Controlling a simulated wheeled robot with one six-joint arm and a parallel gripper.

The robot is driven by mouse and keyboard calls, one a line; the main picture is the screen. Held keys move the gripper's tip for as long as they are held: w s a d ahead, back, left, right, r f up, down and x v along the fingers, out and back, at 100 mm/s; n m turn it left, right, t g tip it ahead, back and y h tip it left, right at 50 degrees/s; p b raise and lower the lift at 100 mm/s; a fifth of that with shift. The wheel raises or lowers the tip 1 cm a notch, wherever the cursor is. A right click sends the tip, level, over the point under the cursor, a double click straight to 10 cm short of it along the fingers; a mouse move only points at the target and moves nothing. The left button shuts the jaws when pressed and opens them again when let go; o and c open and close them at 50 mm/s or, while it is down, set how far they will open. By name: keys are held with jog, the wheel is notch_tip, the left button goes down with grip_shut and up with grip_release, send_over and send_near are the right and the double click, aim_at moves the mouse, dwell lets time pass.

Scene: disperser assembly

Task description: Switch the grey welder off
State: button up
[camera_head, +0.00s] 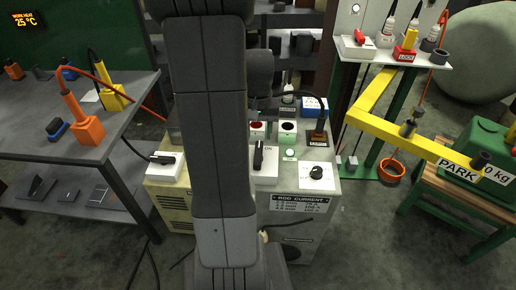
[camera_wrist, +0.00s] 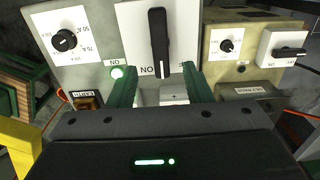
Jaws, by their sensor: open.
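The grey welder (camera_head: 297,233) stands in the middle of the head view, partly hidden behind my arm. Its white switch plate (camera_head: 265,177) carries a black lever (camera_head: 259,155) standing upright beside the ON label. In the wrist view the lever (camera_wrist: 158,42) is vertical, with its white-marked end by the ON lettering. The green lamp (camera_wrist: 117,73) beside the plate is lit. My gripper (camera_wrist: 160,70) is open and empty, its green fingers to either side of the lever's marked end. I cannot tell how far they are from the plate. The head view hides the fingers.
A rod current dial (camera_head: 316,173) sits right of the switch. A beige welder (camera_head: 178,203) adjoins on the left; its switch lever (camera_wrist: 289,52) lies sideways. A yellow beam (camera_head: 400,135) and shelf (camera_head: 395,52) stand right. A bench (camera_head: 95,145) stands left.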

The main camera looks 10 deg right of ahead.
aim_at(258, 152)
notch_tip(258, 152, down, 8)
jog(key=shift+f, duration=0.1)
dwell(0.4)
jog(key=c, duration=1)
